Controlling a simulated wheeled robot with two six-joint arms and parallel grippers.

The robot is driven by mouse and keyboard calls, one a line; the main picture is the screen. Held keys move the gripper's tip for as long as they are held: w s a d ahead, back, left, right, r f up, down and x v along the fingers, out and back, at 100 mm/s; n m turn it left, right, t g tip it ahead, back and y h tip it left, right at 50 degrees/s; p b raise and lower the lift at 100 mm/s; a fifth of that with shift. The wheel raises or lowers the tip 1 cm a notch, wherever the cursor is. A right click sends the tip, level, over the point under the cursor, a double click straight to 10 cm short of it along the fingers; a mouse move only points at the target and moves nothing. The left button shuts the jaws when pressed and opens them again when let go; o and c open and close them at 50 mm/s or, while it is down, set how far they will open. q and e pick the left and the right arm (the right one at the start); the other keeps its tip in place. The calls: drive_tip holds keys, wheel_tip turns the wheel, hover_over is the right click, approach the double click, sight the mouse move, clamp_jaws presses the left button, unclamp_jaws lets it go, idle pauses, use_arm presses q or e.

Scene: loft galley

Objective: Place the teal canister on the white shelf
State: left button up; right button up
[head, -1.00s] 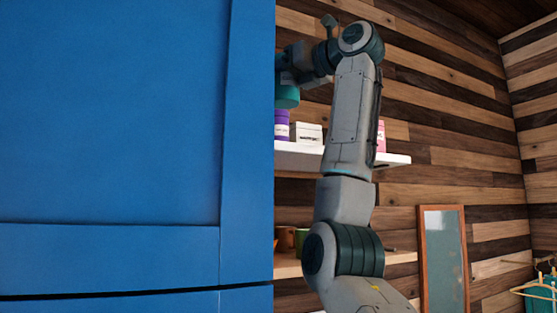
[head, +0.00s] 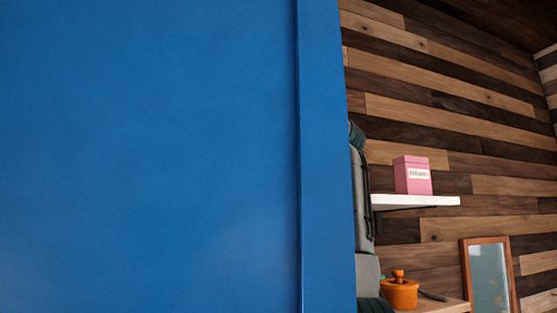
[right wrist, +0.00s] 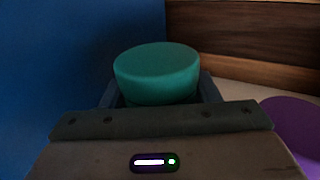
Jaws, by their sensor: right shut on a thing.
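The teal canister (right wrist: 157,72) is in the middle of the right wrist view, its round top showing. My right gripper (right wrist: 157,95) is shut on it, with a finger on each side. The white shelf (head: 415,201) is on the plank wall in the head view, with its left part hidden behind a blue panel and my right arm. A pale surface at the right of the right wrist view looks like the shelf. The right gripper and canister are hidden in the head view. My left gripper is not in view.
A large blue panel (head: 150,160) fills the left of the head view and is close beside the canister in the right wrist view. A pink box (head: 412,176) stands on the shelf. A purple object (right wrist: 292,125) is right of the gripper. An orange pot (head: 399,293) sits below.

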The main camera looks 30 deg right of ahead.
drive_tip(key=shift+w+d+r+p, duration=0.1)
drive_tip(key=shift+w+r+p, duration=0.15)
drive_tip(key=shift+p, duration=0.15)
drive_tip(key=shift+d+f, duration=0.15)
drive_tip(key=shift+f, duration=0.2)
wheel_tip(320, 180, down, 3)
drive_tip(key=shift+d+r+p, duration=0.15)
drive_tip(key=shift+p, duration=0.65)
drive_tip(key=shift+w+f, duration=0.15)
drive_tip(key=shift+f, duration=0.2)
drive_tip(key=shift+s+a+f, duration=0.1)
drive_tip(key=shift+s+a, duration=0.1)
drive_tip(key=shift+s, duration=0.05)
drive_tip(key=o, duration=1.1)
drive_tip(key=shift+w+d, duration=0.1)
drive_tip(key=shift+w, duration=0.05)
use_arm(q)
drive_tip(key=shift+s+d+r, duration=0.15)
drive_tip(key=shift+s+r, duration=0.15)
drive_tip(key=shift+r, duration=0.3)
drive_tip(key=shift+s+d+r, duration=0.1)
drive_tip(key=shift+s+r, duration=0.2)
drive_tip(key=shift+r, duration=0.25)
